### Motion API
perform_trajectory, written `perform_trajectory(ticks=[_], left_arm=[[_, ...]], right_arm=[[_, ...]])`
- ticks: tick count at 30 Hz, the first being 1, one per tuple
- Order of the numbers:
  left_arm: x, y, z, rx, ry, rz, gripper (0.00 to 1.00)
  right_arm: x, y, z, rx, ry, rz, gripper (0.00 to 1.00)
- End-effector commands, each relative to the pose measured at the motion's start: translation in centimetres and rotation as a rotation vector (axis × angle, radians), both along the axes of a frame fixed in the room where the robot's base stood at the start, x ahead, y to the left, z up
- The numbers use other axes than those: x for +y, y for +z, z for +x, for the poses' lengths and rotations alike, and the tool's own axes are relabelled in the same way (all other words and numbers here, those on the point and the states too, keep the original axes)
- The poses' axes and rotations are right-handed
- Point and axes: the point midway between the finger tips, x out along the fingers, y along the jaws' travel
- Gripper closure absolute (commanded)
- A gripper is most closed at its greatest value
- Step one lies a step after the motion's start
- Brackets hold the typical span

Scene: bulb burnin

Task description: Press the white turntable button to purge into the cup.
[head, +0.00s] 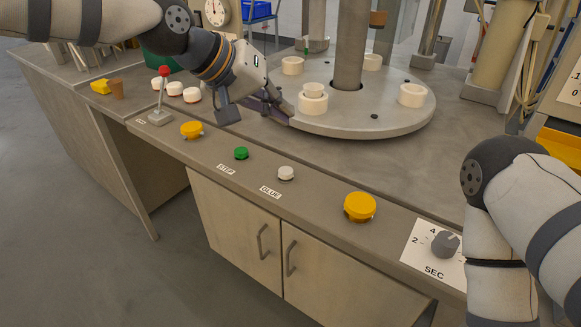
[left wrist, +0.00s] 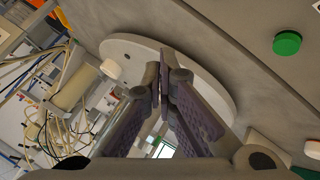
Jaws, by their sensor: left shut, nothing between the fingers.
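The white button (head: 286,173) sits on the front counter strip by a GLUE label, right of the green button (head: 240,153). The turntable (head: 390,127) carries several cream round holders; the front one (head: 313,104) has a smaller cream cup-like piece (head: 313,89) on it. My left gripper (head: 285,116) is shut and empty, by the turntable's front-left edge, behind and apart from the white button. In the left wrist view its closed fingers (left wrist: 163,72) overlap the turntable (left wrist: 218,72), with the green button (left wrist: 287,43) at upper right. My right gripper is hidden.
A yellow button (head: 191,130) and a red-knobbed lever (head: 161,98) stand left on the strip. A larger yellow button (head: 359,207) and a SEC dial (head: 445,244) are right, near my right arm.

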Motion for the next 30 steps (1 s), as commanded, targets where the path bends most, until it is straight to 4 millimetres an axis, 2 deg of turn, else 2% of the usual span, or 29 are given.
perform_trajectory(ticks=[5,15,21,30], left_arm=[[0.0,-0.4,0.0,0.002,0.0,0.0,1.0],[0.0,-5.4,0.0,0.01,0.001,0.001,1.0],[0.0,-7.7,0.0,0.004,0.0,0.001,1.0],[0.0,-8.9,0.0,0.001,-0.001,0.0,1.0]], right_arm=[[0.0,-0.1,-0.1,0.004,0.0,0.0,0.6],[0.0,-1.4,-1.5,0.053,0.0,0.0,0.6],[0.0,-1.8,-1.9,0.067,0.001,0.0,0.6],[0.0,-1.9,-1.9,0.069,0.001,0.0,0.6]])
